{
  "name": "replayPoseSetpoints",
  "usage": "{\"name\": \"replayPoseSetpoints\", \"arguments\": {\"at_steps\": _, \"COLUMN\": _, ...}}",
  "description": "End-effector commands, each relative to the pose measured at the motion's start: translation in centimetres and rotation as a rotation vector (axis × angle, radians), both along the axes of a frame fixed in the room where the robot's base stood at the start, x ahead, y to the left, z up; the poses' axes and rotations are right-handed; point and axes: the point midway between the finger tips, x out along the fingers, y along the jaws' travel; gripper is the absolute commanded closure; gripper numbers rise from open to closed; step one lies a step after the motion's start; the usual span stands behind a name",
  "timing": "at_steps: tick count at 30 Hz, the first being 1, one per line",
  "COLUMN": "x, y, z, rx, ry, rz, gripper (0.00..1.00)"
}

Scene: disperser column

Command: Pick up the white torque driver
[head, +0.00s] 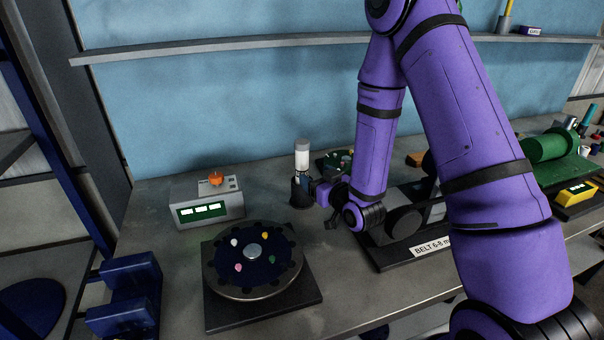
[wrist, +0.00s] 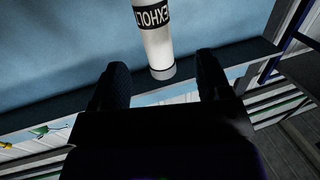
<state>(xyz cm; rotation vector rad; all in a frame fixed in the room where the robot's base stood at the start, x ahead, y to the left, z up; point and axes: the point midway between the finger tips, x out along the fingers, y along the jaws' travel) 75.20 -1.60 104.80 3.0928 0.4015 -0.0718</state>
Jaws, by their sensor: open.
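The white torque driver (head: 302,158) stands upright in a dark holder (head: 300,191) towards the back of the bench, its top end grey. In the wrist view it is a white cylinder (wrist: 158,48) with a black lettered band, and its near end shows between the fingertips. My gripper (wrist: 160,68) is open, one dark finger on either side of the driver, with visible gaps. In the head view my gripper (head: 319,196) is low, just right of the holder. Its fingers are partly hard to make out against the dark holder.
A grey box with green displays (head: 207,202) and an orange knob stands left. A round dark disperser plate (head: 252,277) sits in front. A machine with a belt label (head: 432,247) stands right, under my arm. A shelf (head: 250,44) runs along the blue wall.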

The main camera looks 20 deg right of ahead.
Motion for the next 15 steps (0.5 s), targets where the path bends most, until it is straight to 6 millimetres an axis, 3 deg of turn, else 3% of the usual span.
{"name": "replayPoseSetpoints", "arguments": {"at_steps": 7, "x": -0.1, "y": 0.3, "z": -1.2, "rx": 0.028, "ry": -0.043, "rz": 0.005, "gripper": 0.29}}
{"name": "replayPoseSetpoints", "arguments": {"at_steps": 15, "x": 3.5, "y": 1.2, "z": -1.2, "rx": 0.029, "ry": -0.045, "rz": 0.005, "gripper": 0.29}}
